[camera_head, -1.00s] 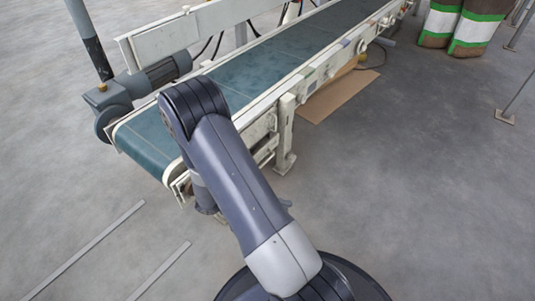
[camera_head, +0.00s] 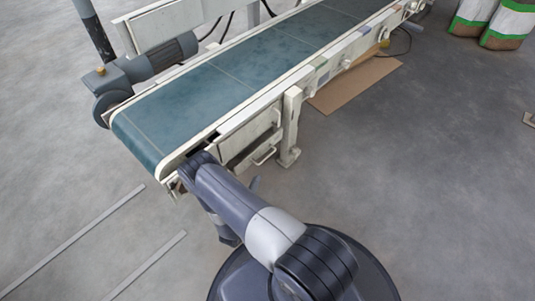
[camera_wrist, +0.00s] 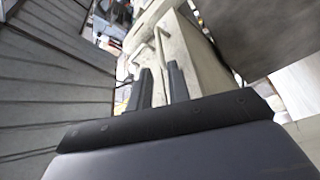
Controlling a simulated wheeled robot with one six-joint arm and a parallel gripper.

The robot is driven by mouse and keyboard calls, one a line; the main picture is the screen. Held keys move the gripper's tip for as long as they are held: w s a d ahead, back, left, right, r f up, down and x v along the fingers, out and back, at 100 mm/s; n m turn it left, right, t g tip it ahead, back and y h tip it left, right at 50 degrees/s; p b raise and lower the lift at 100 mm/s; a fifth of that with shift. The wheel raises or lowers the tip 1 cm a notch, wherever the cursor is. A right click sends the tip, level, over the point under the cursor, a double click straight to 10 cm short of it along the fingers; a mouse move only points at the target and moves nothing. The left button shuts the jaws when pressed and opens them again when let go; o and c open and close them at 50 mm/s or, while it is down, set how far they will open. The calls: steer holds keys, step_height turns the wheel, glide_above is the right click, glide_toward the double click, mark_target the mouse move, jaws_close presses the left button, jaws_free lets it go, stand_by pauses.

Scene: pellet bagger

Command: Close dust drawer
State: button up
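The dust drawer (camera_head: 247,160) appears as a cream box low under the conveyor's near end, with a bent bar handle (camera_head: 265,157) on its side face. How far it stands out is hard to tell. In the wrist view a cream box face (camera_wrist: 190,58) lies ahead, with a pale bent handle (camera_wrist: 158,42) beyond the fingertips. My gripper (camera_wrist: 160,78) shows two dark fingers with a gap between them and nothing in it. It is apart from the handle. In the head view my arm mostly hides the gripper, below the drawer.
The conveyor with its blue-green belt (camera_head: 225,85) runs to the upper right, on a white leg (camera_head: 290,125) beside the drawer. A motor (camera_head: 160,60) sits at its left side. Cardboard (camera_head: 350,82) lies on the floor. Filled sacks (camera_head: 485,20) stand far right.

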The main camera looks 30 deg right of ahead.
mark_target(266, 158)
steer(key=b+x, duration=0.2)
steer(key=x, duration=0.8)
steer(key=shift+w+d, duration=0.2)
steer(key=shift+d, duration=0.1)
steer(key=shift+c, duration=0.2)
jaws_close()
steer(key=shift+b, duration=0.3)
